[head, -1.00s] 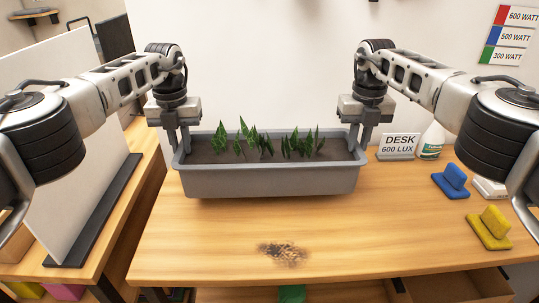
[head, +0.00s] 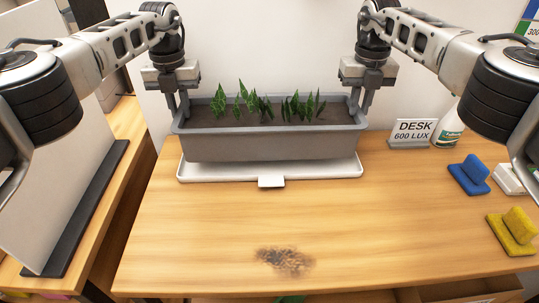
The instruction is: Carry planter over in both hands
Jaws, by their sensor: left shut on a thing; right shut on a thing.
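The grey planter (head: 268,147) is a long trough with dark soil and several green plants, seen in the head view at the back of the wooden desk. It looks level. My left gripper (head: 184,108) is shut on its left end wall. My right gripper (head: 358,104) is shut on its right end wall. A white tray (head: 220,174) with a small front tab lies on the desk under the planter. I cannot tell whether the planter's base touches the tray.
A "DESK 600 LUX" sign (head: 412,132) and a white bottle (head: 448,128) stand right of the planter. The desk front is clear apart from a dark scorch mark (head: 285,260). A white panel (head: 50,150) stands at left.

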